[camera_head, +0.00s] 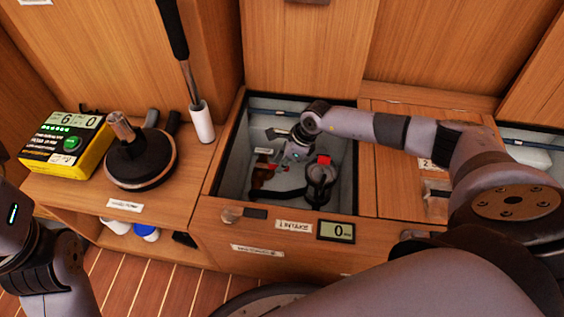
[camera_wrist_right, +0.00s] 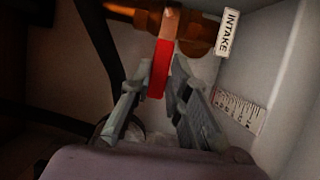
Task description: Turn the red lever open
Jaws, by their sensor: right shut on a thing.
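The red lever (camera_wrist_right: 160,68) shows in the right wrist view as a flat red bar with a copper-coloured end, in front of a copper-brown fitting (camera_wrist_right: 196,32). My right gripper (camera_wrist_right: 158,88) is shut on the lever, one finger on each side of it. A white INTAKE label (camera_wrist_right: 228,33) hangs beside the fitting. My left arm shows at the left edge, but its gripper is not in view.
The compartment wall (camera_head: 235,160) surrounds the gripper closely. A round grey unit with a red top (camera_head: 322,160) stands beside it. A dark hose (camera_wrist_right: 100,45) runs left of the fingers. A yellow box (camera_head: 65,145) and a black disc with a handle (camera_head: 140,165) rest on the left counter.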

